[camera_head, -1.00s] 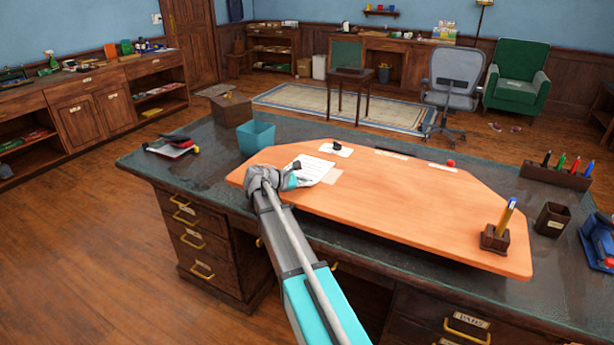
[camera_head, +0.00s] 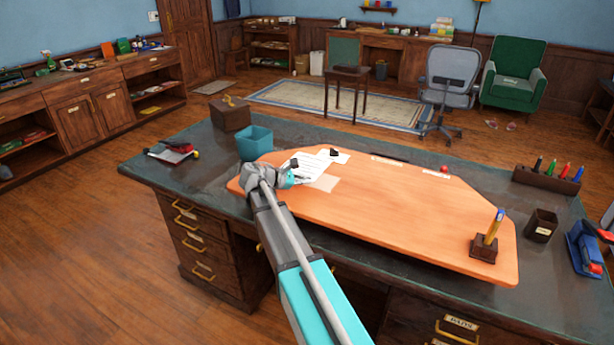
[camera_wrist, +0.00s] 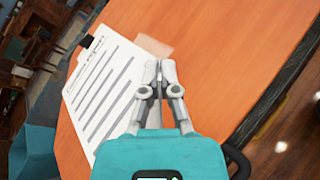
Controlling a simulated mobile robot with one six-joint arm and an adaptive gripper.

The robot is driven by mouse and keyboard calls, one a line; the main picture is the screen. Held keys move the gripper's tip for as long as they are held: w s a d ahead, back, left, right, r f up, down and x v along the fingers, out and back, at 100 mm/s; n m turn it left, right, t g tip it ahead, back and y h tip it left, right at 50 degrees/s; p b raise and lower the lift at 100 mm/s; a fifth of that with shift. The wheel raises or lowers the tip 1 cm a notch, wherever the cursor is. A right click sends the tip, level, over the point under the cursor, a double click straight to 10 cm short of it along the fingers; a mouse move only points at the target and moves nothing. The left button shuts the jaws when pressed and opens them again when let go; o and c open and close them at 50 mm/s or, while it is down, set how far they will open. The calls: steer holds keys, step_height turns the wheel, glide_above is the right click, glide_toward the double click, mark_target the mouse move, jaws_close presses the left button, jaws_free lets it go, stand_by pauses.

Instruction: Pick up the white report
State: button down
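The white report (camera_head: 312,163) is a sheet with lines of dark print, over the left part of the orange desk pad (camera_head: 390,215). In the wrist view the report (camera_wrist: 98,90) lies left of my gripper, tilted, with its lower right part running behind the fingers. My gripper (camera_head: 296,178) is at the sheet's near edge. In the wrist view the fingers of my gripper (camera_wrist: 159,72) are closed together, seemingly pinching the sheet's edge. The exact contact is hidden by the fingers. How high the sheet is above the pad is hard to tell.
A black clip-like item (camera_head: 335,152) on a white card is just behind the report. A teal bin (camera_head: 255,144) and a brown box (camera_head: 230,113) stand left. A pencil holder (camera_head: 484,248) stands on the pad's right. The pad's middle is mostly clear.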

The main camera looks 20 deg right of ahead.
steer(key=s+a+r+p, duration=0.4)
steer(key=s+r+p, duration=0.1)
steer(key=s, duration=0.5)
steer(key=shift+a+r, duration=0.4)
steer(key=shift+r, duration=0.3)
steer(key=shift+r+p, duration=0.6)
steer(key=shift+p, duration=0.2)
steer(key=shift+a, duration=0.1)
